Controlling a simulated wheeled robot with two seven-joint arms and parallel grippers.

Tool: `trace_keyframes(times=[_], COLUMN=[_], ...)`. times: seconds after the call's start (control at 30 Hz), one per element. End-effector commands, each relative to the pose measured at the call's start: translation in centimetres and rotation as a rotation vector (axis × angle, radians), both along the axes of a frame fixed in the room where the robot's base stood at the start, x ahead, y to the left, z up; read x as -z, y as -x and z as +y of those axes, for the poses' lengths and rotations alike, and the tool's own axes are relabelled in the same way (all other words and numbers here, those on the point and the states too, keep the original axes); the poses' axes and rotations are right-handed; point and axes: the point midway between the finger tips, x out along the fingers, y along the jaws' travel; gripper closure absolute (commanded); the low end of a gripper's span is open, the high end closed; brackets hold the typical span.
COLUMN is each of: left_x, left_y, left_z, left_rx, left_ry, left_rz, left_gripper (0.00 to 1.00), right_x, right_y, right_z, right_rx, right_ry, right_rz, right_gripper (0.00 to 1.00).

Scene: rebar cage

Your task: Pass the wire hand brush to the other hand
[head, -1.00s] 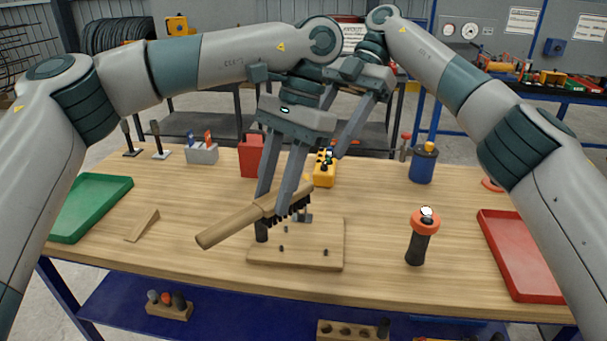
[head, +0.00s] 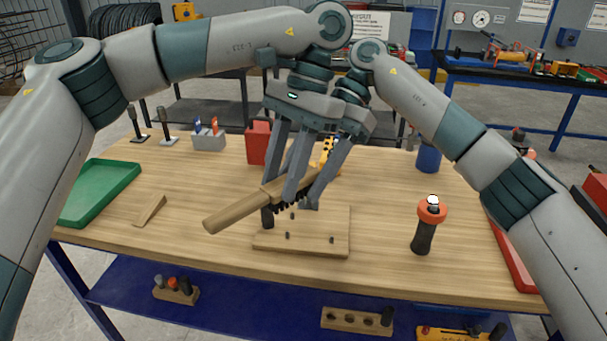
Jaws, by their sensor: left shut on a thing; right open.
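The wire hand brush (head: 238,211) has a long wooden handle pointing to the lower left and dark bristles facing down. It is held tilted above the wooden board with pegs (head: 330,236). My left gripper (head: 281,190) is shut on the brush around its middle, near where the bristles start. My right gripper (head: 313,196) is open beside the left one, at the bristle end of the brush. One right finger shows by that end; the other is largely hidden behind the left gripper. I cannot tell whether the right fingers touch the brush.
A green tray (head: 98,190) and a wooden wedge (head: 149,210) lie at left. A black and orange cylinder (head: 425,232) stands at right, near a red tray (head: 511,255). A red box (head: 257,143) and a yellow item (head: 327,150) stand behind the grippers.

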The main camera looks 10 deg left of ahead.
Motion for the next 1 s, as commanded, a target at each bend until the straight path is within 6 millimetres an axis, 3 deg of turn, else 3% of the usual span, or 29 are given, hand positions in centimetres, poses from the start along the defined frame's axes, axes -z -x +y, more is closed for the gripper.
trace_keyframes(times=[0.33, 0.5, 0.53, 0.57, 0.6, 0.67, 1.0], left_x=[-0.02, -0.02, -0.02, -0.02, -0.02, -0.02, -0.08], left_y=[0.0, 0.0, 0.0, 0.0, 0.0, 0.0, -0.03], left_z=[0.0, 0.0, 0.0, 0.0, 0.0, 0.0, -0.02], left_rx=[0.0, 0.0, 0.0, 0.0, 0.0, 0.0, 0.0], left_ry=[0.0, 0.0, 0.0, 0.0, 0.0, 0.0, 0.0], left_rz=[0.0, 0.0, 0.0, 0.0, 0.0, 0.0, 0.0], left_gripper=[0.94, 0.94, 0.94, 0.94, 0.62, 0.48, 0.47], right_x=[0.15, 0.13, 0.13, 0.13, 0.1, 0.1, 0.09], right_y=[0.12, 0.12, 0.11, 0.11, 0.12, 0.12, 0.12], right_z=[0.09, 0.09, 0.1, 0.1, 0.1, 0.1, 0.11], right_rx=[0.0, 0.0, 0.0, 0.0, -0.001, -0.001, -0.001], right_ry=[0.0, 0.0, 0.0, 0.0, -0.001, -0.001, -0.001], right_rz=[0.0, 0.0, 0.0, 0.0, 0.0, 0.0, 0.0], right_gripper=[0.47, 0.88, 0.94, 0.94, 0.94, 0.94, 0.94])
